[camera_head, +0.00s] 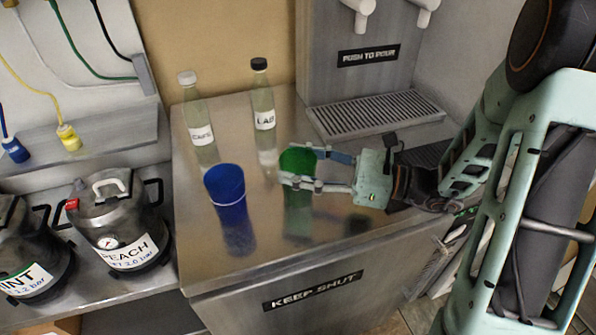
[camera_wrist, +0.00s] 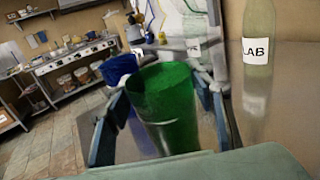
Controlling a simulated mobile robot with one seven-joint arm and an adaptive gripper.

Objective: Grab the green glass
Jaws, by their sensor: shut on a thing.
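The green glass (camera_head: 298,162) stands upright on the steel counter in the head view, with its reflection below it. My gripper (camera_head: 300,168) reaches in from the right, with its fingers on either side of the glass and shut on it. In the wrist view the green glass (camera_wrist: 165,100) fills the middle between the two fingers (camera_wrist: 162,110). Its open rim faces up and its lower part is hidden by my gripper's body. I cannot tell whether its base touches the counter.
A blue glass (camera_head: 226,185) stands close to the left. Two labelled bottles, one with a white cap (camera_head: 198,125) and one with a black cap (camera_head: 263,110), stand behind. A drip tray (camera_head: 375,113) lies at the back right. The counter's front (camera_head: 215,270) is clear.

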